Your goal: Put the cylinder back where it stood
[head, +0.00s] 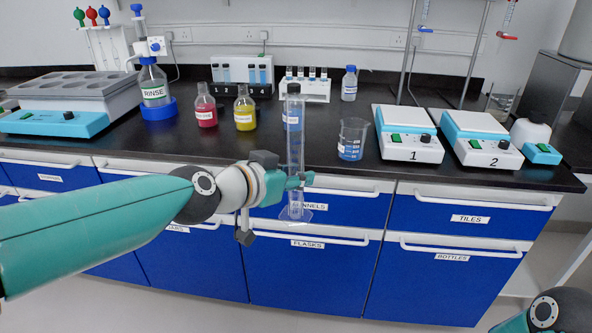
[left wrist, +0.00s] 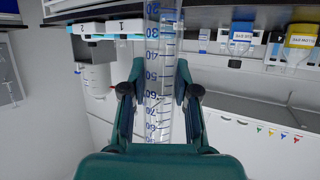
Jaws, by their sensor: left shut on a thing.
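The left wrist view shows the cylinder (left wrist: 163,75) with blue marks between the two fingers. Its foot hangs in front of the drawer fronts, below the bench top (head: 262,150). My right gripper is out of view; only a part of my right arm shows at the lower right.
On the bench behind the cylinder stand a beaker (head: 353,139), a yellow bottle (head: 245,110), a red bottle (head: 205,107) and a blue-labelled bottle (head: 291,116). Two hotplates (head: 408,135) are to the right.

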